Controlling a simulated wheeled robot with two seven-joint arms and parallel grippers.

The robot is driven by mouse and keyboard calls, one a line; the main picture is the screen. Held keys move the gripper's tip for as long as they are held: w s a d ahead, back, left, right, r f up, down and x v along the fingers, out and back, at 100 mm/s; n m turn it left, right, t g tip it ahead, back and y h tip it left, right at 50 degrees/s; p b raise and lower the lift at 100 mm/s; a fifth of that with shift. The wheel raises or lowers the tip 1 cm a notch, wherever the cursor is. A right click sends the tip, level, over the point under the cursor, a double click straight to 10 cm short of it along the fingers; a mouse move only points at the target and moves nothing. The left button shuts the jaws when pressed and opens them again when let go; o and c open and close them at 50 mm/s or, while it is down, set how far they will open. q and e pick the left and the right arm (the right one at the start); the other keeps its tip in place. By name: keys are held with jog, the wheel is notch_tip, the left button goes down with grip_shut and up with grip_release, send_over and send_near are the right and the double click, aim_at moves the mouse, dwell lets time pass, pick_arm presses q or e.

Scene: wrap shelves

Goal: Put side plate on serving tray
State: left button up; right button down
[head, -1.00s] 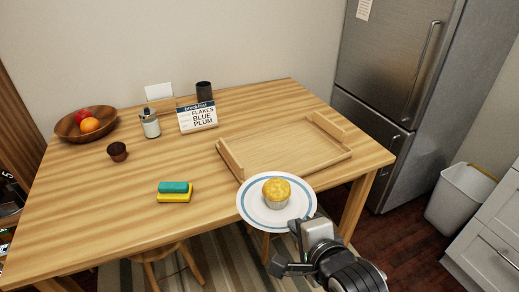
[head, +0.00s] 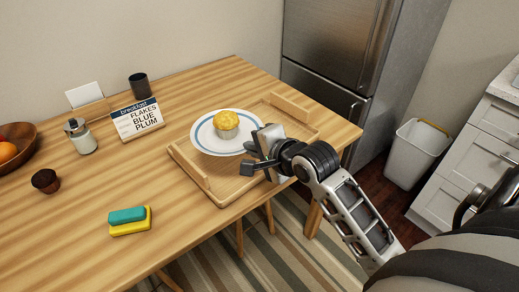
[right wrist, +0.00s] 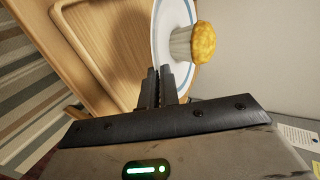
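The side plate (head: 212,145), white with a blue ring, carries a yellow-topped muffin (head: 227,121). It is over the left and middle part of the wooden serving tray (head: 219,184) and looks about level. I cannot tell whether it touches the tray floor. My right gripper (head: 260,148) is at the plate's right edge. In the right wrist view its fingers (right wrist: 161,77) are close together on the rim of the plate (right wrist: 158,40), with the muffin beyond and the tray (right wrist: 105,35) to the left. My left gripper is not in view.
A green and yellow sponge (head: 130,222) lies left of the tray. A breakfast sign (head: 138,119), a jar (head: 81,137), a black cup (head: 138,86), a small brown bowl (head: 45,181) and a fruit bowl (head: 22,137) stand farther left. A fridge (head: 345,60) is behind.

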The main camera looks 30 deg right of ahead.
jog(key=w+d+f, duration=0.2)
jog(key=w+d+f+b, duration=0.1)
jog(key=w+d+f, duration=0.1)
jog(key=d+f, duration=0.1)
jog(key=w+d+f, duration=0.2)
jog(key=d, duration=0.1)
jog(key=shift+w+f+b, duration=0.1)
jog(key=shift+f+b, duration=0.3)
jog(key=f, duration=0.3)
jog(key=shift+w+d+f, duration=0.1)
jog(key=shift+d+f, duration=0.15)
jog(key=c, duration=1.9)
grip_release()
jog(key=shift+f, duration=0.15)
jog(key=shift+c, duration=0.2)
